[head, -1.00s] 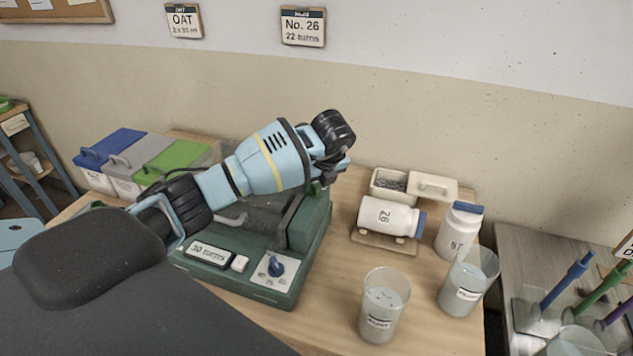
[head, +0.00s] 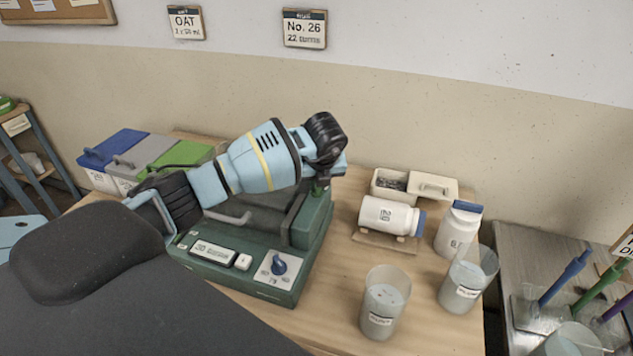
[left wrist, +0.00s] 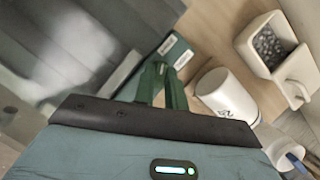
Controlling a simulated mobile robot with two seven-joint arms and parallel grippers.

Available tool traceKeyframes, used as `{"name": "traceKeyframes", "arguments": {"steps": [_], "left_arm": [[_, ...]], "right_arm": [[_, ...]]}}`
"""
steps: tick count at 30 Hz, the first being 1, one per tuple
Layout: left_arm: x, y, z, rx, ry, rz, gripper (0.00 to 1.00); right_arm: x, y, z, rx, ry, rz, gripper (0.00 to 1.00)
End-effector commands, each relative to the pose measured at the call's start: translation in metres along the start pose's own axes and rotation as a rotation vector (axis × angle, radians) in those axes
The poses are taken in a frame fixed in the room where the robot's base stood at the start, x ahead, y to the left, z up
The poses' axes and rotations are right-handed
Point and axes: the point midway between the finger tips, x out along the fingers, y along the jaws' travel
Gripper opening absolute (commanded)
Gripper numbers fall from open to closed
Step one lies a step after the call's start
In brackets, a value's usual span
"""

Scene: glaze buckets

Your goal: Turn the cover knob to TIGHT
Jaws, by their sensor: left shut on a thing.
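The green machine (head: 240,285) stands on the wooden table, with a clear cover on top. My left gripper (head: 319,187) reaches over the cover to the machine's back right corner. In the left wrist view its green fingers (left wrist: 163,78) are closed together at the cover knob, which they mostly hide. Two small white labels (left wrist: 167,46) sit on the green block just beyond the fingertips; their words are too small to read. A blue dial (head: 279,264) is on the machine's front panel, apart from my gripper. My right gripper is not in view.
A white jar (head: 388,215) lies on a small stand right of the machine, and another jar (head: 457,228) stands beside it. Two clear cups (head: 384,300) stand nearer the front. Lidded bins (head: 112,148) are at the left. Some tabletop between machine and cups is clear.

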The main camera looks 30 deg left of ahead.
Motion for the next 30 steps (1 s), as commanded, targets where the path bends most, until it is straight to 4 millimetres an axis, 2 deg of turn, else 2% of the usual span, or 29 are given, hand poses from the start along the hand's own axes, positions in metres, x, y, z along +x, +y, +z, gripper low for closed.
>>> {"name": "traceKeyframes", "arguments": {"steps": [15,30], "left_arm": [[0.0006,0.0031,0.0004,0.369,0.001,-0.153,0.00],[0.0007,0.0032,0.0002,0.493,0.002,-0.204,0.00]], "right_arm": [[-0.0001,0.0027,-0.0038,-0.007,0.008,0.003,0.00],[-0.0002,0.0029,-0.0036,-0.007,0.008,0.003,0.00]]}}
